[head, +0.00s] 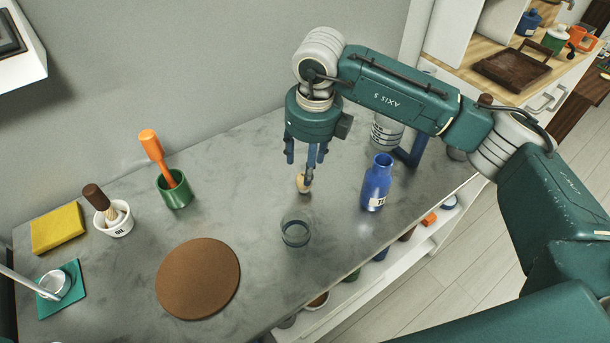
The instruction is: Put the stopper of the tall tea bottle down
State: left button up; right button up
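The tall blue tea bottle (376,184) stands upright on the grey counter, with a white label partly readable as "TE". No stopper shows in its mouth. My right gripper (306,179) points down to the left of the bottle. A small tan stopper (302,186) is at its fingertips, and one finger covers part of it. The gripper looks shut on the stopper, though the far finger's contact is hidden. Whether the stopper's lower end touches the counter is hard to tell. My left gripper is out of view.
A clear glass (296,229) stands just below the stopper in the picture. A round brown mat (199,279) lies to the left, bare. A green cup (174,190), a white pot (113,219) and a yellow block (58,229) stand further left. A labelled canister (385,134) is behind the bottle.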

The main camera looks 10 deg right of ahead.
notch_tip(320, 180, up, 6)
jog(key=b, duration=0.1)
jog(key=shift+s, duration=0.4)
